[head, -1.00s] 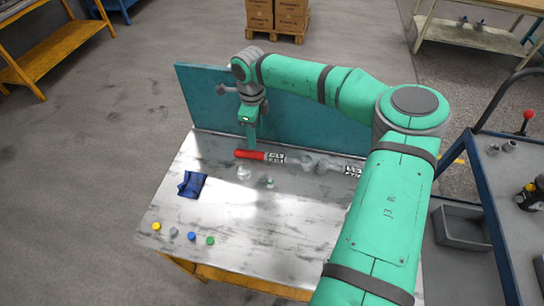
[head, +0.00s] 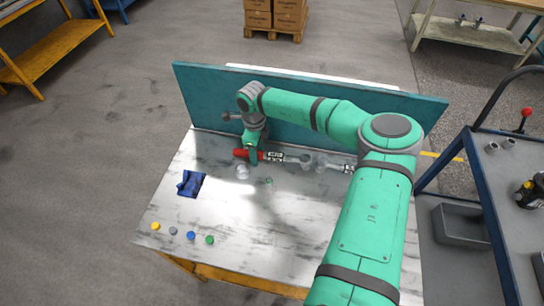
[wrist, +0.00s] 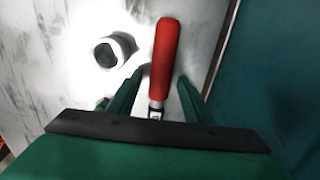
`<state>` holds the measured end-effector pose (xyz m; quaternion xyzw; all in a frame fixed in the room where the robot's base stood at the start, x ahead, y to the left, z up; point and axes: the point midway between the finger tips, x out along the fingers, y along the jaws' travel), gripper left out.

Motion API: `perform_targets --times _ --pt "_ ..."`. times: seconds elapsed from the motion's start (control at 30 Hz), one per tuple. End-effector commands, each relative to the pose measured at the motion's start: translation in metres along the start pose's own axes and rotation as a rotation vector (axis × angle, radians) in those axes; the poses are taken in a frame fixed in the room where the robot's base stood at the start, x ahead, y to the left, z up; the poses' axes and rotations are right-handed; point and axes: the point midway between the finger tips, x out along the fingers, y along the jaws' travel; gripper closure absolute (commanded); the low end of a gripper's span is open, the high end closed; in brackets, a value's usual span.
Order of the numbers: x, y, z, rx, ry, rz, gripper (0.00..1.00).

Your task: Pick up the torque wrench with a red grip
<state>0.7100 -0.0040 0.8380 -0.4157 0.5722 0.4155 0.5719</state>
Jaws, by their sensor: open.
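The torque wrench (head: 273,156) lies on the metal workbench near its back panel, with its red grip (head: 241,153) to the left and its shaft running right. In the wrist view the red grip (wrist: 165,60) points away from me, between and beyond my fingers. My gripper (head: 253,158) is low over the wrench in the head view and covers part of it. In the wrist view my gripper (wrist: 158,82) is open, one finger on each side of the wrench. I cannot tell whether the fingers touch it. The wrench's far end is partly unclear among grey parts.
A grey ring-shaped fitting (wrist: 114,50) stands close beside the grip. The teal back panel (head: 205,100) rises just behind the wrench. The bench's front middle (head: 260,235) is clear.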

Motion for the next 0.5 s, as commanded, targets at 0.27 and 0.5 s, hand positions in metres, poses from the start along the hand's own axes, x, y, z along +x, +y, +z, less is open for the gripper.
perform_targets --times 0.27,0.5 --pt "-0.0001 -0.0001 -0.0002 0.0 0.0 0.0 0.78" --pt "-0.0008 -0.0004 -0.0001 0.0 0.0 -0.001 1.0"
